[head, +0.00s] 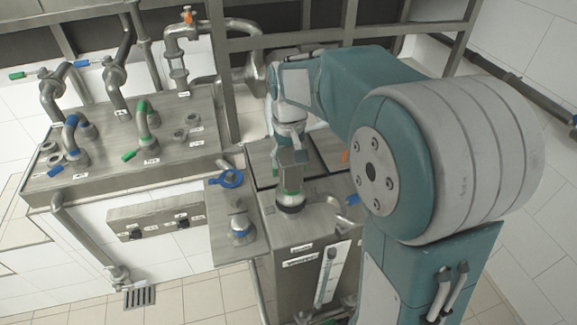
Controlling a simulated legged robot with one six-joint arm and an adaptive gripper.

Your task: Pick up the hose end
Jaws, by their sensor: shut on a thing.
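My gripper (291,158) points down over the metal filler cabinet, near the middle of the head view. I cannot tell whether the piece is clear of that collar. The fingertips are small in this view, and my arm hides part of the cabinet to the right.
A steel bench (110,165) with several pipes and coloured handles is further left. Metal frame posts (222,70) rise behind my arm. Tiled floor (205,300) is free in front.

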